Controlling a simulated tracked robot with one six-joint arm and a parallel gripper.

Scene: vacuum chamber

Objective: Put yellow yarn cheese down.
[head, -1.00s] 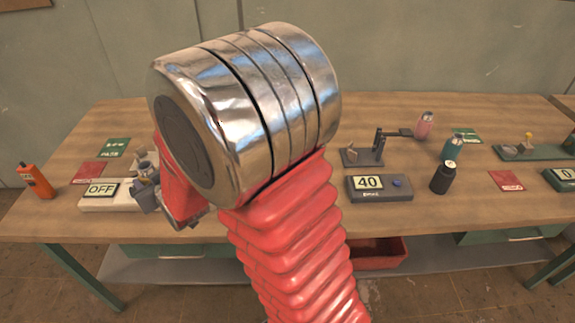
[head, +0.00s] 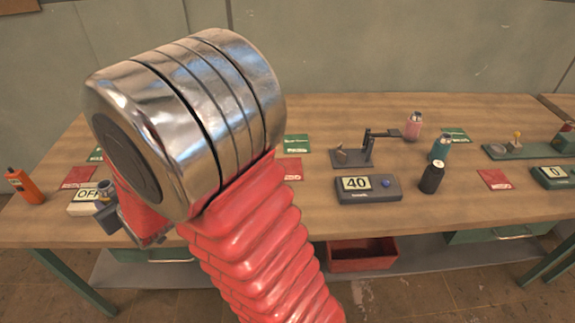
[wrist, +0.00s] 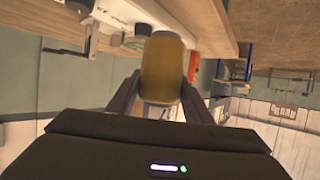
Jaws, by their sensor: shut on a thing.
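The yellow yarn cheese (wrist: 163,62) is a yellow-brown rounded cylinder with a paler lower end in the wrist view. My gripper (wrist: 161,90) is shut on it, one dark finger on each side. In the wrist view a wooden bench surface shows at the top, behind it. I cannot tell whether the cheese touches the bench. In the head view my large arm joint hides most of my gripper, and I cannot make out the cheese there.
The wooden workbench (head: 330,225) has a box reading OFF (head: 85,208) and an orange bottle (head: 25,186) at left. A unit reading 40 (head: 368,190), a black bottle (head: 432,178) and a small stand (head: 352,157) are right of my arm.

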